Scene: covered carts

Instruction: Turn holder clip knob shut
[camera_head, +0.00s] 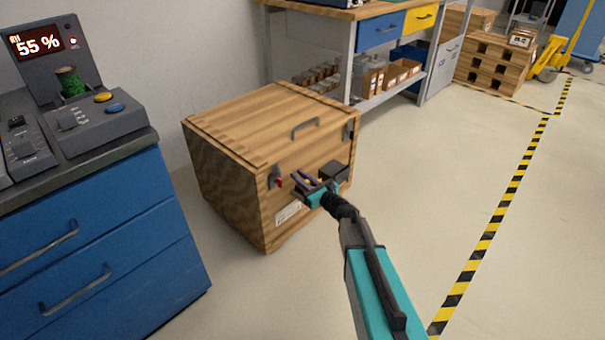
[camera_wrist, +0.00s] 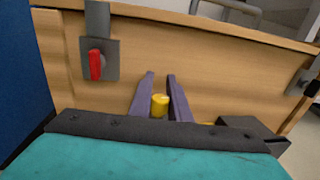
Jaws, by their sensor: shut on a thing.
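A wooden crate (camera_head: 225,185) stands on the floor against the wall, and its front panel fills much of the wrist view (camera_wrist: 235,75). My gripper (camera_head: 305,180) is at the crate's front, its two purple fingers on either side of a small yellow knob (camera_wrist: 160,105). The gripper is shut on this knob. How the knob is mounted is hidden behind my gripper. A red knob (camera_wrist: 96,65) sits on a grey plate at the panel's left; it hangs roughly upright. The red knob also shows at the crate's left front edge in the head view (camera_head: 279,182).
A blue drawer cabinet (camera_head: 110,235) with a control panel stands at the left. A workbench (camera_head: 345,10) with a shelf is behind. The floor at right is clear.

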